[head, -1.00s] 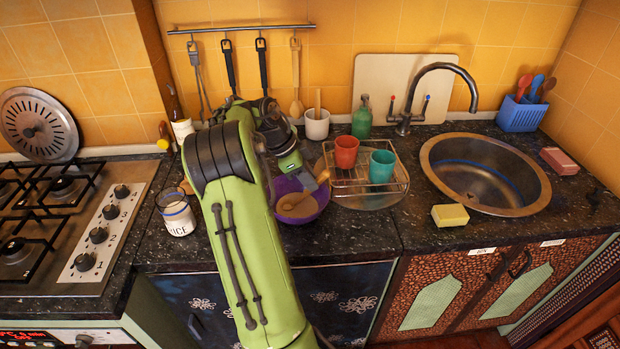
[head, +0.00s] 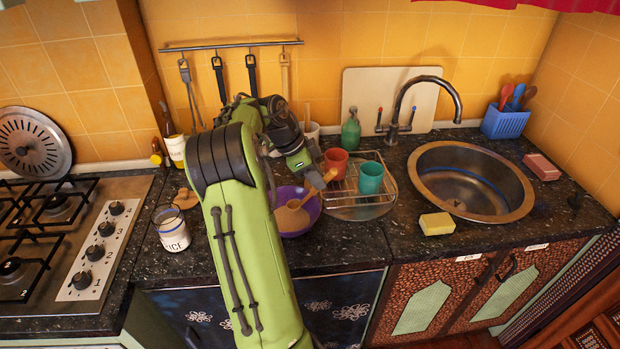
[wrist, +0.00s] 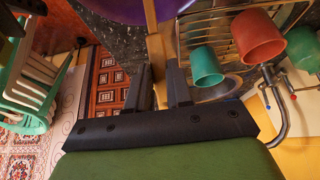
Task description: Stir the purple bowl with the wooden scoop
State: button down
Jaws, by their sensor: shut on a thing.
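The purple bowl (head: 306,213) stands on the dark counter left of the dish rack, partly hidden behind my arm. The wooden scoop (head: 291,217) has its broad end inside the bowl, and its handle slants up to the right. My gripper (head: 314,180) is above the bowl's back right side, shut on the scoop's handle. In the wrist view the handle (wrist: 153,42) passes between the fingers of my gripper (wrist: 160,70), and the bowl (wrist: 118,8) shows at the top edge. The bowl's contents are unclear.
A wire rack (head: 345,190) with a red cup (head: 336,161) and a teal cup (head: 370,178) stands close right of the bowl. A labelled jar (head: 172,228) is left of my arm. A sink (head: 470,182) and yellow sponge (head: 437,224) lie further right.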

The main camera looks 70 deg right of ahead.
jog(key=shift+s+d+r+p, duration=0.25)
jog(key=shift+s+r+p, duration=0.2)
jog(key=shift+r, duration=0.2)
jog(key=shift+s+d+r+p, duration=0.25)
jog(key=shift+s+r+p, duration=0.2)
jog(key=shift+r, duration=0.15)
jog(key=shift+s+d+r+p, duration=0.25)
jog(key=shift+s+r+p, duration=0.2)
jog(key=shift+r, duration=0.2)
